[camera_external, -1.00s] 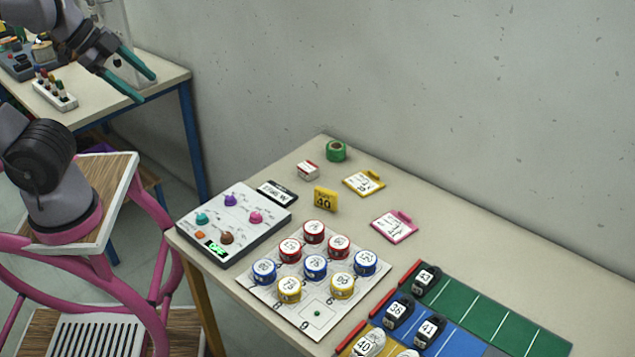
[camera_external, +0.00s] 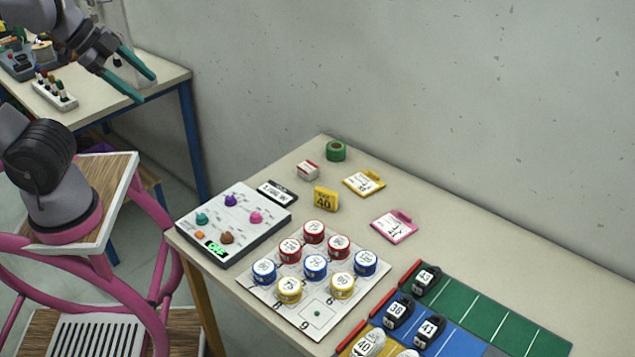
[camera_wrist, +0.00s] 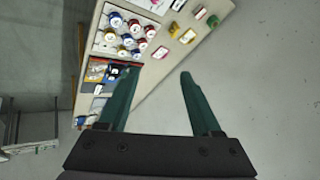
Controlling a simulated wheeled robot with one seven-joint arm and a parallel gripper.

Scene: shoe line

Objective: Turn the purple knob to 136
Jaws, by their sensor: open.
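The purple knob (camera_external: 230,200) sits near the top of a white-faced control box (camera_external: 262,235) at the table's left end. A teal knob (camera_external: 202,218), a pink knob (camera_external: 256,217) and a brown knob (camera_external: 226,238) share its face. A green lit display (camera_external: 215,248) is at its front corner; its digits are too small to read. My gripper (camera_external: 148,87) is open and empty, high at the upper left, well away from the box. In the wrist view my gripper (camera_wrist: 155,88) points over the table; the purple knob cannot be made out there.
Right of the box, a board (camera_external: 317,325) carries several numbered round tins. Shoes stand on coloured lanes (camera_external: 505,325) at the front right. Small cards, a yellow 40 block (camera_external: 325,199) and green tape (camera_external: 336,151) lie behind. A second table (camera_external: 100,105) is at left.

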